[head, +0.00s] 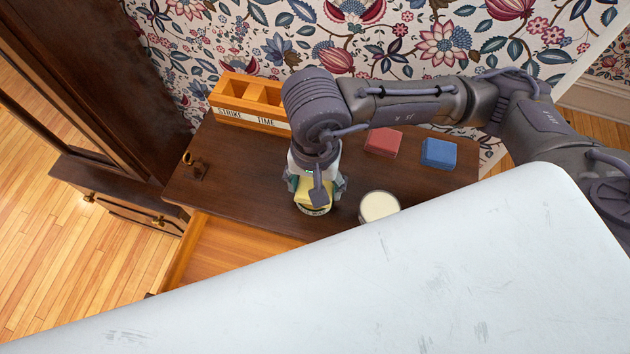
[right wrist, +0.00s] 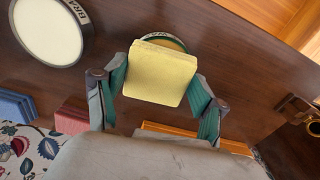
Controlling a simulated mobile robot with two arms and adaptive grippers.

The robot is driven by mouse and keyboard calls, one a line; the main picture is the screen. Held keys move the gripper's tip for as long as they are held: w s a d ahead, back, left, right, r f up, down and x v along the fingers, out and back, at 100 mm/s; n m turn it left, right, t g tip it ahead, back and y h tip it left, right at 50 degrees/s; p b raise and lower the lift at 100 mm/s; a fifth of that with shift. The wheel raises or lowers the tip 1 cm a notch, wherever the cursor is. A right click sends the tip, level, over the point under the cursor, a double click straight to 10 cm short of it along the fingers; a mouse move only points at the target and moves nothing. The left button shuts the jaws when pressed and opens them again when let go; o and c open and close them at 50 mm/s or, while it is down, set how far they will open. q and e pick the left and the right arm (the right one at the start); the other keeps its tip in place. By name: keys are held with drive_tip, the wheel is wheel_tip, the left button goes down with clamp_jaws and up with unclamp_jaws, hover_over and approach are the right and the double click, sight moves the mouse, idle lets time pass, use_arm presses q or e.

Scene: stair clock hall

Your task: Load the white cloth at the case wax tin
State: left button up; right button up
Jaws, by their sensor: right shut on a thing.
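My right gripper (head: 316,190) is shut on a pale yellow, block-shaped pad (head: 303,191); no plainly white cloth shows. In the right wrist view the pad (right wrist: 162,72) sits between the two green-lined fingers (right wrist: 160,85). Right under or behind it is a round tin (head: 314,210) with a lettered rim, mostly hidden by the pad; its rim (right wrist: 165,40) also shows in the wrist view. I cannot tell if pad and tin touch. A second round tin (head: 379,206) with cream filling, its rim lettering starting "BRA" in the wrist view (right wrist: 48,28), stands to the right. My left gripper is out of view.
On the dark wooden top (head: 240,172) are a red block (head: 383,141), a blue block (head: 438,153) and a wooden box (head: 250,100) marked STRIKE and TIME. A small brass piece (head: 195,167) is at the left. An open drawer (head: 230,250) juts out in front.

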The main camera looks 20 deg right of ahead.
drive_tip(key=shift+s+f+b, duration=0.1)
drive_tip(key=shift+f+b, duration=0.05)
drive_tip(key=shift+b, duration=0.25)
idle(1.3)
drive_tip(key=shift+r+p, duration=1.45)
drive_tip(key=shift+r, duration=2.15)
